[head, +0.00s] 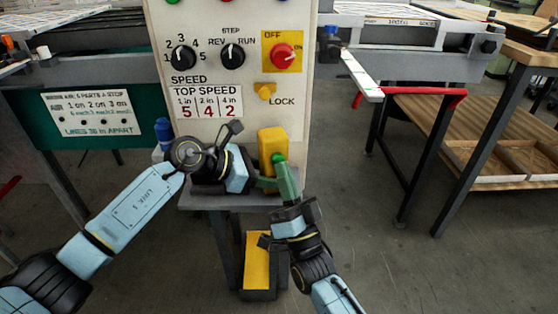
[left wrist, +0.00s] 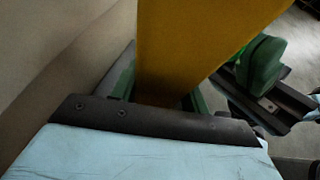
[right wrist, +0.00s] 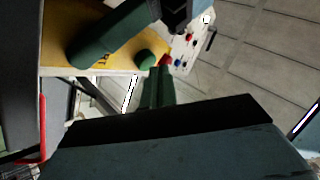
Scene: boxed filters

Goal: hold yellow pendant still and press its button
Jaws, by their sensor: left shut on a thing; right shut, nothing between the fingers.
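The yellow pendant (head: 268,142) is upright in front of the control panel; it fills the top of the left wrist view (left wrist: 200,45). My left gripper (head: 264,183) is shut on its lower part, with one green finger on each side in the left wrist view (left wrist: 160,92). A round green button (head: 279,157) shows at the pendant's front in the head view. My right gripper (head: 282,166) is shut and empty, its green fingertips at the button. In the right wrist view the fingertips (right wrist: 160,72) are close beside a green button (right wrist: 146,60); contact is unclear.
A small grey shelf (head: 197,202) is below the panel. A yellow pedal-like box (head: 257,262) is on the floor. A workbench (head: 505,120) stands right; open floor lies front right.

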